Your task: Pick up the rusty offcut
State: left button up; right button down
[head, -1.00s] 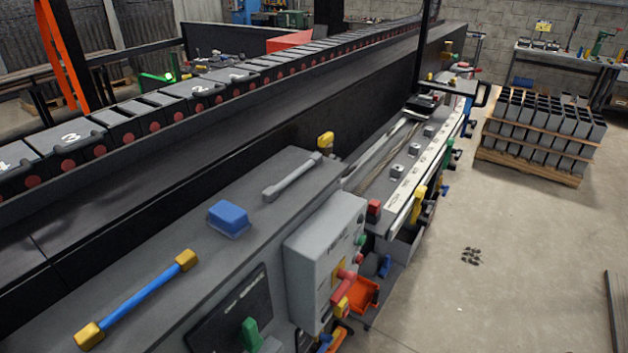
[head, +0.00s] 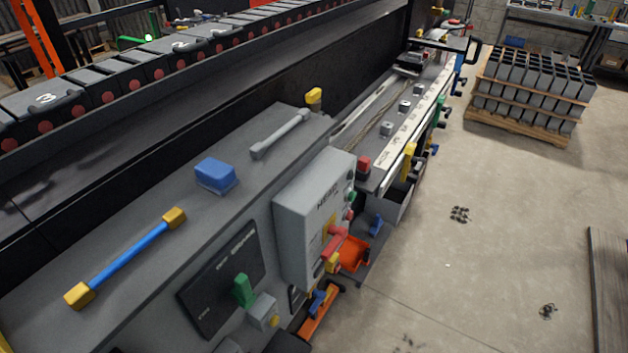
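I cannot make out a piece that is clearly a rusty offcut in the head view. A thin brownish strip (head: 392,111) lies along the channel of the long bench; I cannot tell what it is. A small dark object (head: 547,311) lies on the floor at the lower right, too small to identify. A cluster of small dark pieces (head: 460,214) lies on the floor nearer the bench. Neither of my grippers is in view.
The machine top bears a blue bar with yellow ends (head: 128,257), a blue block (head: 215,175) and a grey handle (head: 281,134). A grey control box (head: 313,218) juts out at its side. A loaded pallet (head: 516,127) stands at the back right. Open floor lies between.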

aim_at(398, 72)
jog(key=i+l, duration=0.2)
jog(key=l, duration=0.2)
jog(key=i+l, duration=0.2)
jog(key=l, duration=0.2)
jog(key=i+l, duration=0.2)
jog(key=l, duration=0.2)
jog(key=i+l+z, duration=0.1)
jog(key=l, duration=0.3)
jog(key=i+l, duration=0.45)
jog(key=i, duration=0.75)
jog(key=i+l, duration=0.15)
jog(key=l, duration=0.2)
jog(key=i+l+u, duration=0.1)
jog(key=l, duration=0.25)
jog(key=i+l, duration=0.15)
jog(key=l, duration=0.25)
jog(key=i+l, duration=0.15)
jog(key=l, duration=0.2)
jog(key=u, duration=0.05)
